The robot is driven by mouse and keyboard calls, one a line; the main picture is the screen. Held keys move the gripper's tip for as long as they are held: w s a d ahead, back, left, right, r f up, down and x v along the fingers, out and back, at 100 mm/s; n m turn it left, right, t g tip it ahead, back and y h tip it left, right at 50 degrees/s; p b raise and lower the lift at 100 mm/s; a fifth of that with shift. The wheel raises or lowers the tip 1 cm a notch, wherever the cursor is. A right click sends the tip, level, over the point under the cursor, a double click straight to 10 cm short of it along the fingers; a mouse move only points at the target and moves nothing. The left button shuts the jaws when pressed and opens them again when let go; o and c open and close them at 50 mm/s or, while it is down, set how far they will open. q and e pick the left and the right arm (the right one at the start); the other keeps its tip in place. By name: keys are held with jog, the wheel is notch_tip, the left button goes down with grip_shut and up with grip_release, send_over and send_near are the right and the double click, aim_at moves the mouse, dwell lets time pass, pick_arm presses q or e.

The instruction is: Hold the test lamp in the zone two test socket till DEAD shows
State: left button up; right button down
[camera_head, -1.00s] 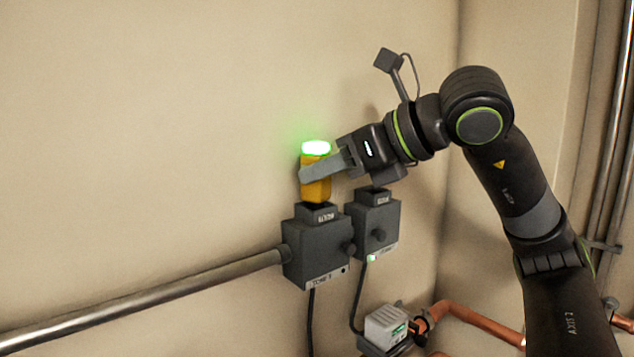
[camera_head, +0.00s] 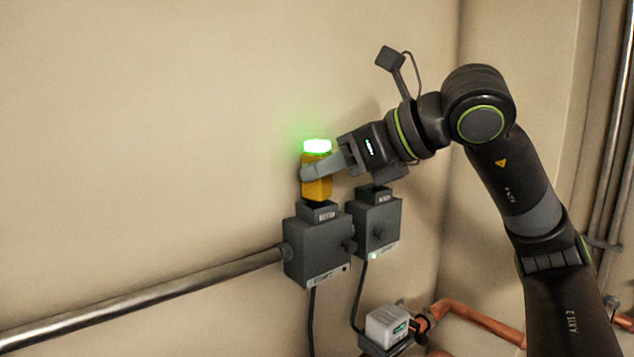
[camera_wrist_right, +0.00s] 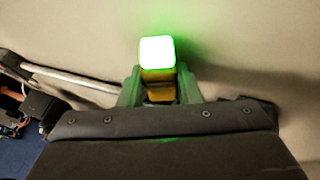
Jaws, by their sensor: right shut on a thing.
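The test lamp (camera_head: 317,186) is a yellow block with a glowing green top. My right gripper (camera_head: 325,170) is shut on it and holds it upright. The lamp's lower end is at the test socket (camera_head: 317,211) on top of the left dark grey box (camera_head: 318,250); how deep it sits I cannot tell. The box's label is too blurred to read. The lit lamp top (camera_wrist_right: 157,52) also shows between the fingers in the right wrist view. I can read no DEAD sign. My left gripper is not in view.
A second grey box (camera_head: 376,225) with a small green light stands close to the right. A metal conduit (camera_head: 150,300) runs left from the first box. Below are a pale grey valve actuator (camera_head: 387,325) and copper pipe (camera_head: 480,320). The wall at upper left is bare.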

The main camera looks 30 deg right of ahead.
aim_at(312, 140)
jog(key=shift+r, duration=0.1)
jog(key=shift+r+p, duration=2.2)
jog(key=shift+p, duration=0.05)
